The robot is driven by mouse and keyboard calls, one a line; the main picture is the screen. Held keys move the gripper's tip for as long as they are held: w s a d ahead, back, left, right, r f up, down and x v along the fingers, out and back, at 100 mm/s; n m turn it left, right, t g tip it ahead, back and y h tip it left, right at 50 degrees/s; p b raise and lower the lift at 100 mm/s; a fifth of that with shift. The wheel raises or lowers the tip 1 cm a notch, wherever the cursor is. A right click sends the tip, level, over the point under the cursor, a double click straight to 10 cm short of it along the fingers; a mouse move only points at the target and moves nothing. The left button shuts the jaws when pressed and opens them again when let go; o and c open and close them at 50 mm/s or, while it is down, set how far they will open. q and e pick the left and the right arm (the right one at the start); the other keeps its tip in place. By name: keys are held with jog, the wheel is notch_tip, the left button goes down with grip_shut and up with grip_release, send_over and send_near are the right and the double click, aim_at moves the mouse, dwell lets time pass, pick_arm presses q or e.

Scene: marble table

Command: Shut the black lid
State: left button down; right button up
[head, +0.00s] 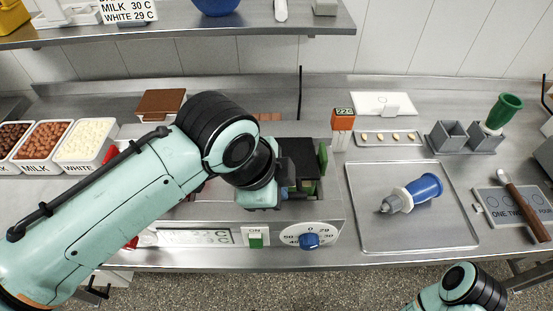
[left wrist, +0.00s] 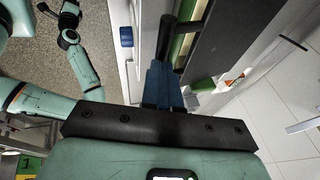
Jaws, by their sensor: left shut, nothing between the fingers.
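The black lid (head: 298,153) is on the steel machine (head: 215,212) at the centre of the head view. It also shows as a dark panel in the left wrist view (left wrist: 222,42), with a black bar-like handle (left wrist: 186,38) by my fingers. My left gripper (head: 287,193) is shut and empty, at the near side of the lid. Its blue fingers (left wrist: 160,84) lie close to the handle; I cannot tell if they touch. My left arm hides the machine's left part. I cannot tell the lid's exact angle. My right gripper is out of sight.
The machine's front has a blue dial (head: 310,241) and a green switch (head: 256,241). White tubs (head: 88,145) stand at the left. A metal tray (head: 370,235) with a blue-white piping tool (head: 412,193) lies right of the machine.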

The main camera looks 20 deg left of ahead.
pick_arm(q)
jog(key=f+t+b, duration=0.1)
jog(key=b, duration=0.1)
jog(key=s+f+b, duration=0.1)
jog(key=f+b, duration=0.1)
jog(key=shift+d+f+t, duration=0.15)
jog(key=shift+f+t, duration=0.15)
jog(key=shift+t, duration=0.1)
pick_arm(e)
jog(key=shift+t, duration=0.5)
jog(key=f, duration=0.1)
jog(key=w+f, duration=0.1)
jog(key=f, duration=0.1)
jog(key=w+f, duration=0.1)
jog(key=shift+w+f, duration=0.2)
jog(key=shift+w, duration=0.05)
pick_arm(q)
jog(key=shift+w+r, duration=0.1)
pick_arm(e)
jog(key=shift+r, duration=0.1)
